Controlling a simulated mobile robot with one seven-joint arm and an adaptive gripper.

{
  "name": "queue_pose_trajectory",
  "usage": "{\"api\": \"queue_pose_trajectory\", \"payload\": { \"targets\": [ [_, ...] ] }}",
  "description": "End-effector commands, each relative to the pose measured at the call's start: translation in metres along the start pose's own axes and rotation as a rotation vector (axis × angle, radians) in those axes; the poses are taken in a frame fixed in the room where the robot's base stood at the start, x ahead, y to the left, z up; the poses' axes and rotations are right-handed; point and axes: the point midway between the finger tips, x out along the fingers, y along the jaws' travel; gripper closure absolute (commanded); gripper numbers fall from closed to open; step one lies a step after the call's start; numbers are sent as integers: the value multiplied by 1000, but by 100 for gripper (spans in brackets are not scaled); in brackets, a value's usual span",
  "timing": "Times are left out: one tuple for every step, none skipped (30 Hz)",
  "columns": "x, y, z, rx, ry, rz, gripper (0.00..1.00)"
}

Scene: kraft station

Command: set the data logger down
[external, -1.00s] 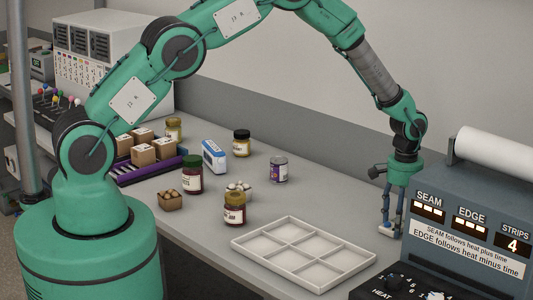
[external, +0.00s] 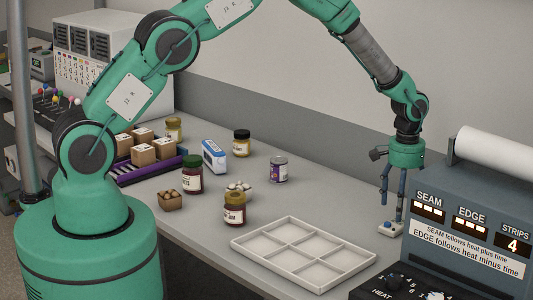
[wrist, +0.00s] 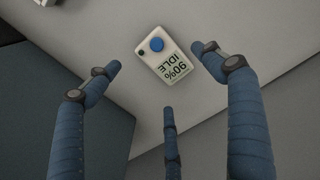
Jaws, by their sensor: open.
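The data logger (external: 390,229) is a small pale box with a blue button, lying on the grey bench top beside the blue-grey machine.
A white divided tray (external: 275,232) lies left of the logger. The machine (external: 470,225) with SEAM and EDGE displays stands close on the right. Bare bench lies behind the tray.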

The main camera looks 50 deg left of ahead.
Motion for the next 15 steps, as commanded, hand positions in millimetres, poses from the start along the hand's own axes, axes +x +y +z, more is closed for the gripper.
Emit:
{"api": "queue_pose_trajectory", "payload": {
  "targets": [
    [-10,0,-1,0,2,1,18],
    [-15,0,-1,0,3,1,18],
    [-22,0,-1,0,2,1,18],
    [-27,0,0,0,2,1,18],
    [-32,0,0,0,2,1,18],
    [-38,0,-1,0,3,1,18],
    [-42,0,-1,0,2,1,18],
    [-46,0,0,0,2,1,18],
    [-52,0,0,0,1,0,18],
    [-55,0,0,0,1,0,18],
    [-59,0,0,0,2,1,18],
    [-62,0,0,0,2,1,18],
    [-64,0,0,0,1,0,18],
    [-66,0,0,0,1,0,18],
    [-68,0,0,0,0,0,18]
  ]
}}
